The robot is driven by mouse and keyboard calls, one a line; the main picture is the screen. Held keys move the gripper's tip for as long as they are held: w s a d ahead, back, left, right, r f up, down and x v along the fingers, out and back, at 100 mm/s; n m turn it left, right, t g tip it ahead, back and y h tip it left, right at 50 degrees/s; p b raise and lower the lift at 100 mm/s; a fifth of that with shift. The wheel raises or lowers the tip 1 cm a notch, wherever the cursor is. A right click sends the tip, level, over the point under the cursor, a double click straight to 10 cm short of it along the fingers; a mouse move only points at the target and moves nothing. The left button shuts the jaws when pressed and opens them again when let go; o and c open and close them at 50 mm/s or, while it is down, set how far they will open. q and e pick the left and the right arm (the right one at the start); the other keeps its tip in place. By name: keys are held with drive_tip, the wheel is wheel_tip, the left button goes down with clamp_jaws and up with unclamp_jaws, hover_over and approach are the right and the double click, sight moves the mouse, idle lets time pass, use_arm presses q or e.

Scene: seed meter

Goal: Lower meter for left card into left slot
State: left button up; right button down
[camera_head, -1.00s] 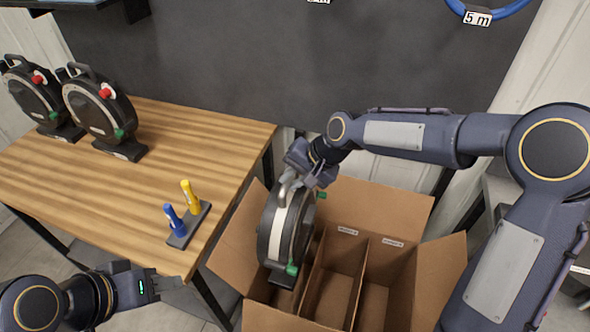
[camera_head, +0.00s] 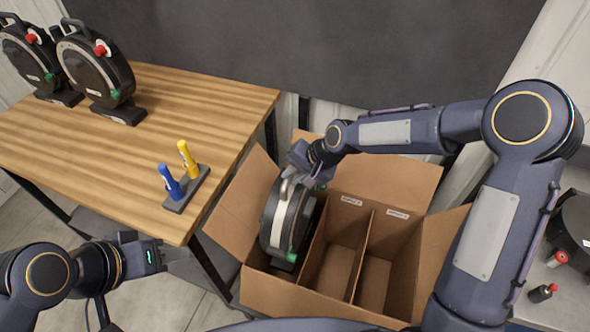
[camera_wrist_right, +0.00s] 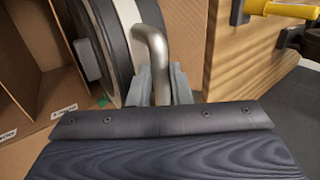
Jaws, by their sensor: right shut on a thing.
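A round black meter with a pale band (camera_head: 290,216) hangs upright at the left slot of the open cardboard box (camera_head: 275,297). Its lower part is inside the box, and a green knob shows low on its front side. My right gripper (camera_head: 305,178) is above it, shut on its metal handle; the handle also shows between the fingers in the right wrist view (camera_wrist_right: 155,55). Whether the meter's base touches the slot floor is hidden. My left gripper (camera_head: 160,257) is empty beside the table's front edge; its finger gap is not clear.
Two similar meters (camera_head: 97,75) stand on the wooden table (camera_head: 120,160). A small holder with a blue and a yellow marker (camera_head: 187,158) sits near the table's right edge. The box's middle and right slots (camera_head: 375,285) are empty. Its flaps stand open.

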drive_tip(key=f+b, duration=0.6)
drive_tip(key=f, duration=0.4)
drive_tip(key=shift+w+f+b, duration=0.1)
drive_tip(key=shift+w+b, duration=0.1)
drive_tip(key=shift+b, duration=0.1)
wheel_tip(320, 180, down, 17)
drive_tip(key=b, duration=1.4)
drive_tip(key=shift+a, duration=0.1)
drive_tip(key=shift+s+f+b, duration=0.1)
drive_tip(key=shift+f+b, duration=0.3)
drive_tip(key=shift+f, duration=0.15)
drive_tip(key=c, duration=1.3)
unclamp_jaws()
drive_tip(key=shift+s+f, duration=0.1)
drive_tip(key=shift+o, duration=0.2)
drive_tip(key=shift+s+d+f, duration=0.15)
drive_tip(key=shift+d+f, duration=0.05)
drive_tip(key=shift+f, duration=0.05)
wheel_tip(320, 180, up, 12)
drive_tip(key=p, duration=0.7)
drive_tip(key=shift+r+p, duration=0.2)
drive_tip(key=shift+p, duration=0.15)
drive_tip(key=shift+a, duration=0.1)
